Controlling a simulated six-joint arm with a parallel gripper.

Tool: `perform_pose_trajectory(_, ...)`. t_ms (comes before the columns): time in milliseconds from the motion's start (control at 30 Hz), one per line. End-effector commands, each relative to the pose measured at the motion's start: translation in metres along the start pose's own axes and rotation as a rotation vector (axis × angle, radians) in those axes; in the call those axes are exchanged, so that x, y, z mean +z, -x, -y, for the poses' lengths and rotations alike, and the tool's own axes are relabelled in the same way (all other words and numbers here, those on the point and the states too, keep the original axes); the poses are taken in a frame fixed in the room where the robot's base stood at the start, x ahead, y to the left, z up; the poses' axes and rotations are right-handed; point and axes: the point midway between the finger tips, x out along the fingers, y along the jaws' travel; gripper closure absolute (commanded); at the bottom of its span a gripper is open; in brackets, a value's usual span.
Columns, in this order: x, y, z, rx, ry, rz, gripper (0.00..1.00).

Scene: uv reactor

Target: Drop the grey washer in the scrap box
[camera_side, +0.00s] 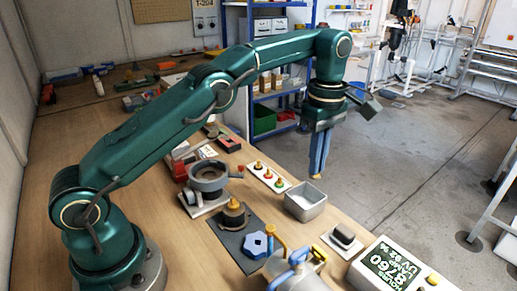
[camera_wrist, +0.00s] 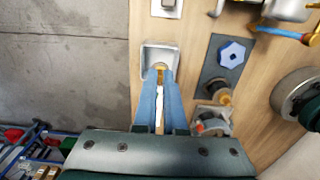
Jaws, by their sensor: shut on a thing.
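My gripper (camera_side: 317,174) points straight down with its long blue fingers close together. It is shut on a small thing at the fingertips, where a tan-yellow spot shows. I cannot make out whether this is the grey washer, and no loose grey washer is clear elsewhere. An open grey metal box (camera_side: 305,203), which looks like the scrap box, stands on the table below the fingertips. In the wrist view the fingertips (camera_wrist: 161,72) overlap the opening of this box (camera_wrist: 146,57). In the side view they appear above its rim, and the box floor is partly hidden.
A dark plate (camera_side: 232,243) left of the box carries a brass-topped post (camera_side: 235,213) and a blue knob (camera_side: 256,244). A strip of coloured buttons (camera_side: 269,178), a round grey vessel (camera_side: 207,176) and a display unit (camera_side: 387,265) stand nearby. The table edge runs close beyond the box.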

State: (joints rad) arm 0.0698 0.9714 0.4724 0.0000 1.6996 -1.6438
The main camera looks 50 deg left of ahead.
Motion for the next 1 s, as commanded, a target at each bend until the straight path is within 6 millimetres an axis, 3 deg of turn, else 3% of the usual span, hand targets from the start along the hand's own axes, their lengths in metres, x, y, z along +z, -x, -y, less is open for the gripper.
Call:
perform_pose_trajectory(267, 0.001, -0.015, 0.001, -0.002, -0.004, 0.0, 1.0)
perform_pose_trajectory(633, 0.001, -0.052, 0.001, -0.001, -0.003, 0.0, 1.0)
perform_pose_trajectory(1000, 0.001, -0.059, 0.0, 0.002, -0.003, 0.0, 1.0)
